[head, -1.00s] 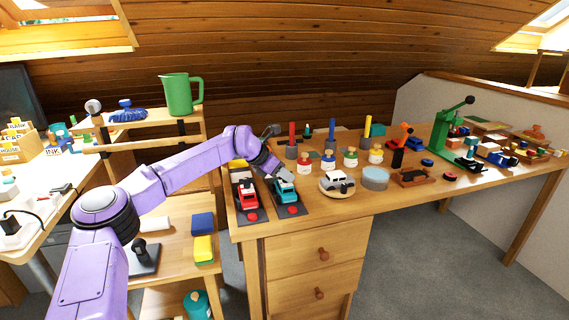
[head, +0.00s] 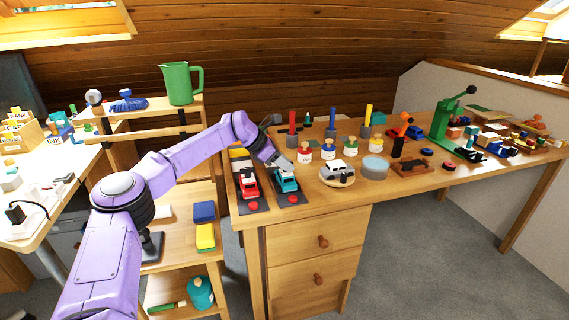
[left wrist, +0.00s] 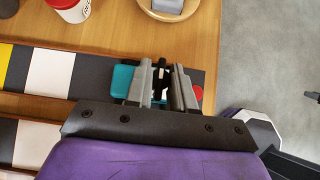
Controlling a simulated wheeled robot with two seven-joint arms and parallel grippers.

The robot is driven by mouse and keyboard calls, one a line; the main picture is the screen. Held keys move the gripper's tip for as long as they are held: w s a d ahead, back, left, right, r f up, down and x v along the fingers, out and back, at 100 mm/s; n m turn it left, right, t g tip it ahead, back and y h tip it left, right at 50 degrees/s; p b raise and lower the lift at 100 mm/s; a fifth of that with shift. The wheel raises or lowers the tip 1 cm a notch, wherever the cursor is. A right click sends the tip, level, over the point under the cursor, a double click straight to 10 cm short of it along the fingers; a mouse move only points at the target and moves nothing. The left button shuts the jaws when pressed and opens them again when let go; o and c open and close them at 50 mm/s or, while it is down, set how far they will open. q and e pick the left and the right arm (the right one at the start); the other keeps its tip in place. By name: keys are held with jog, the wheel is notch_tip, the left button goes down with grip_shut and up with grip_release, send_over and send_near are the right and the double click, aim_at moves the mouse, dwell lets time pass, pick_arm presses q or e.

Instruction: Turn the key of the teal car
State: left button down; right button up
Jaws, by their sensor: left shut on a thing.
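The teal car (head: 286,184) stands on a dark track strip at the left end of the table. It also shows in the left wrist view (left wrist: 122,81), partly covered by my gripper. My left gripper (head: 281,167) reaches down onto the teal car from behind. In the left wrist view my left gripper (left wrist: 161,80) has its two grey fingers around a small dark and white part on the car, likely the key, which they mostly hide. A red button (left wrist: 197,93) lies at the strip's end, beyond the fingers.
A red car (head: 248,187) stands on the parallel strip just left. A grey-white toy car on a round wooden base (head: 336,173) and several small bottles are to the right. A shelf with a green jug (head: 180,83) stands left of the table.

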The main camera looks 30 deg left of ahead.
pick_arm(q)
jog(key=c, duration=1)
grip_release()
jog(key=shift+o, duration=0.2)
jog(key=v, duration=1)
jog(key=shift+s+r, duration=0.2)
